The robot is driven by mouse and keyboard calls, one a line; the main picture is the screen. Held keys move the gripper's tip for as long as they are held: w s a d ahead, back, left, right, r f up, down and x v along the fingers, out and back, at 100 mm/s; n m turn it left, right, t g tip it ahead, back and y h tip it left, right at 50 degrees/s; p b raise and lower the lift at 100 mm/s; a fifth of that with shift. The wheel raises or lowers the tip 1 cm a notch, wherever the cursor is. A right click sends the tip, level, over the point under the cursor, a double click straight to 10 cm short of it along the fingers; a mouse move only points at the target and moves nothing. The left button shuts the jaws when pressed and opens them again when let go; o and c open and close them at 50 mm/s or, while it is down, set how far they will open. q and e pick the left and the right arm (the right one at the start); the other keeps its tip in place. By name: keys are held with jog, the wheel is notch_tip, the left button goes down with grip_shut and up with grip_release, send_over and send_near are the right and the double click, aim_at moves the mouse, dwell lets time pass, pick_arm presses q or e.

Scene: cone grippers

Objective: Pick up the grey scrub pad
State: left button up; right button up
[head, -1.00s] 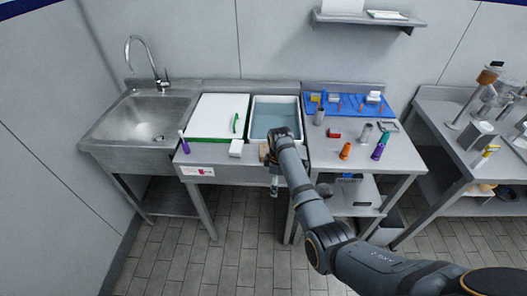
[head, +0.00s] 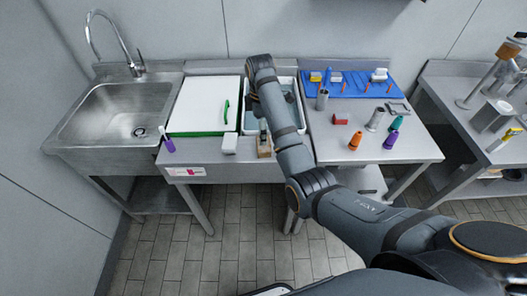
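I cannot pick out a grey scrub pad for certain; my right arm may hide it. My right arm reaches in from the lower right, over the basin of water (head: 287,84). Its wrist is above the basin's back part. A dark part of my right gripper (head: 254,97) shows just left of the forearm. Its fingertips are not clear, so I cannot tell whether it is open or shut. My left gripper is not in view.
A white board with green edges (head: 205,100) lies left of the basin, with a white block (head: 229,143) in front. A brown block (head: 264,148) stands before the basin. Orange (head: 355,141) and purple (head: 390,140) bottles stand right. The sink (head: 125,110) is far left.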

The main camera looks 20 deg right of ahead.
jog(key=shift+w+f, duration=0.15)
jog(key=shift+f, duration=0.75)
jog(key=shift+s+d+f+b, duration=0.15)
jog(key=shift+s+f+b, duration=0.1)
jog(key=shift+f+b, duration=0.35)
jog(key=shift+s+d+f+b, duration=0.15)
jog(key=shift+s+f+b, duration=0.1)
jog(key=shift+f+b, duration=0.25)
notch_tip(320, 180, down, 2)
jog(key=shift+w+f+p, duration=0.15)
jog(key=shift+p, duration=0.25)
jog(key=shift+c, duration=0.8)
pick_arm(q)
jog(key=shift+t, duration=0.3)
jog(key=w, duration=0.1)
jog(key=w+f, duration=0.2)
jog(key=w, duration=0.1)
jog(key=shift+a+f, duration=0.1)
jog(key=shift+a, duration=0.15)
pick_arm(e)
jog(key=c, duration=0.8)
